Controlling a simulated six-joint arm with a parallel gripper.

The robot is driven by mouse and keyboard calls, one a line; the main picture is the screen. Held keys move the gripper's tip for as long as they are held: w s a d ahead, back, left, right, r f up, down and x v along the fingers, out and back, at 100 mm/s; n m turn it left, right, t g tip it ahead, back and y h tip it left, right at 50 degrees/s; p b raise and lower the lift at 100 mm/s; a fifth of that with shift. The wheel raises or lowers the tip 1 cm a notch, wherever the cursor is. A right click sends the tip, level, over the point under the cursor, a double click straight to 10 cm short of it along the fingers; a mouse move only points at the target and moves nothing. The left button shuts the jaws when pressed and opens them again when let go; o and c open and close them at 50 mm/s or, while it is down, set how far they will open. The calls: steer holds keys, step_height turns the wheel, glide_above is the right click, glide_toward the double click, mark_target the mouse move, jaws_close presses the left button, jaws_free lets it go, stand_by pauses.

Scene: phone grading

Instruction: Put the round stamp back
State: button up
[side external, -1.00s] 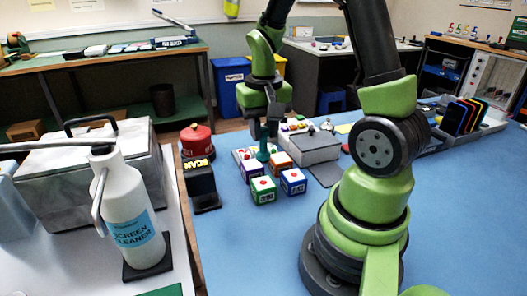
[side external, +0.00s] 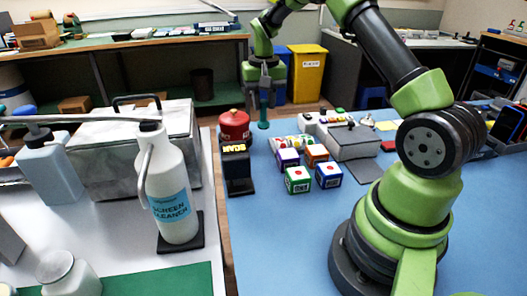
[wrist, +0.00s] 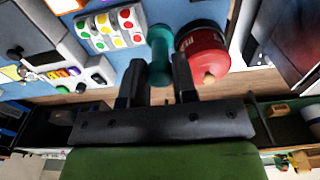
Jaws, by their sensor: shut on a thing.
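My gripper (side external: 264,82) is shut on a teal stamp and holds it raised above the far edge of the blue table. The round stamp (side external: 264,115) hangs upright below the fingers, with its round end down. In the wrist view the stamp (wrist: 160,55) shows between the two dark fingers (wrist: 158,85), just left of a red round can. Several small cubes, among them a green one (side external: 297,181) and a blue one (side external: 329,176), sit on the table nearer the side camera. I cannot tell which spot is the stamp's own place.
The red can (side external: 235,126) stands behind the black SCAN sign (side external: 236,165). A pale tray with coloured dots (wrist: 110,28) and a grey box (side external: 352,143) lie right of the stamp. A white cleaner bottle (side external: 170,190) stands on the left bench. The front blue mat (side external: 280,235) is clear.

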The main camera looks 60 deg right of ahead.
mark_target(263, 124)
step_height(263, 124, down, 9)
steer(key=shift+f, duration=0.2)
steer(key=shift+f, duration=0.15)
steer(key=o, duration=0.9)
